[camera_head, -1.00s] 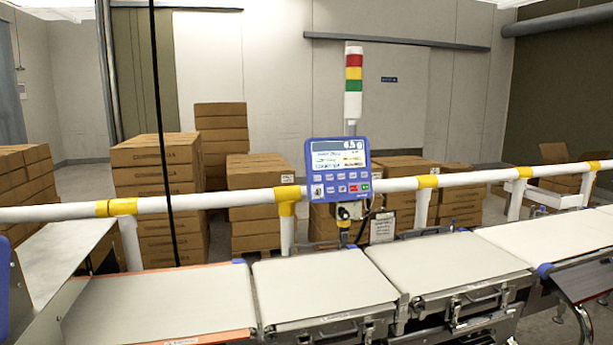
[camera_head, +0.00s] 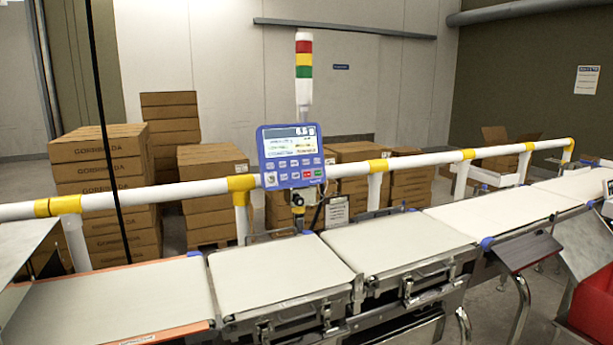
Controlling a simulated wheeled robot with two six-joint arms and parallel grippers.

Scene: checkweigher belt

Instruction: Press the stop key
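The blue control panel (camera_head: 264,150) with a lit display (camera_head: 290,141) is mounted at the white and yellow guard rail, behind the belts. Its lower half holds rows of small keys. A red key (camera_head: 307,174) sits in the bottom row, beside a green key (camera_head: 318,173) at the right. The key lettering is too small to read surely; the red one looks like the stop key. Neither of my grippers shows in this view, and nothing covers the panel.
White conveyor belts (camera_head: 275,271) run across the front, below the panel. The guard rail (camera_head: 150,194) passes behind them. A signal tower (camera_head: 304,70) rises above the panel. Stacked cartons (camera_head: 104,165) stand behind the rail. A red container (camera_head: 592,315) is at the lower right.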

